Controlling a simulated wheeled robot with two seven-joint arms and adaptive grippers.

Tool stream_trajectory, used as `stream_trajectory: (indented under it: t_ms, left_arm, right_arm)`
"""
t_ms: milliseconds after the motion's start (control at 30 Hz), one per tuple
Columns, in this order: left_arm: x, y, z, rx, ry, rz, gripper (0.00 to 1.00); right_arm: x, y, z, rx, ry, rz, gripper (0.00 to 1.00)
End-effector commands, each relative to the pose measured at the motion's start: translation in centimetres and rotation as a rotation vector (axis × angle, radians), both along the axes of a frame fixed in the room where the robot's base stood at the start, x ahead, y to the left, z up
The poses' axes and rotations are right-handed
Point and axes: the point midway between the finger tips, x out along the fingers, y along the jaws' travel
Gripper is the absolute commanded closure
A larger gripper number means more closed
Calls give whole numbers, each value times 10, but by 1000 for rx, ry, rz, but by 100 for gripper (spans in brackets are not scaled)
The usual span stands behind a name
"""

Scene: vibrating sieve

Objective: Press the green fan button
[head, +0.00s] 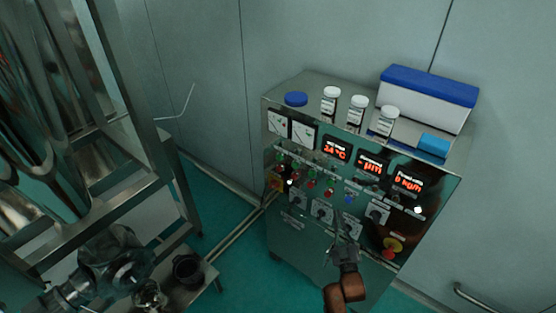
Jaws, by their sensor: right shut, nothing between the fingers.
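The control cabinet (300,230) stands right of centre, with a tilted front panel of gauges, lit displays, buttons and knobs. Several small green buttons, such as one green button (312,172), sit in the panel's left-middle part above red ones. The labels are too small to tell which one is the fan button. My right gripper (343,237) is shut and empty in front of the panel's lower part, near the lower knobs and below and right of the green buttons. I cannot tell whether it touches the panel. My left gripper is not in view.
Bottles (357,108), a blue-lidded box (428,95) and a small blue box (433,145) stand on the cabinet top. Metal machinery and a frame (165,160) fill the left side. Green floor lies between.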

Motion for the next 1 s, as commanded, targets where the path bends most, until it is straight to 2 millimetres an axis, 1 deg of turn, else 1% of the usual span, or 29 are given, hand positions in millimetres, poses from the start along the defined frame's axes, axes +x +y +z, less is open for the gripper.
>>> stream_trajectory:
  t_ms: [33, 167, 1000]
  left_arm:
    - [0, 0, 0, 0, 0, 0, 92]
    - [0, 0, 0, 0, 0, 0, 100]
    - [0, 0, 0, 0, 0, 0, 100]
  right_arm:
    - [0, 0, 0, 0, 0, 0, 100]
    - [0, 0, 0, 0, 0, 0, 100]
    - [0, 0, 0, 0, 0, 0, 100]
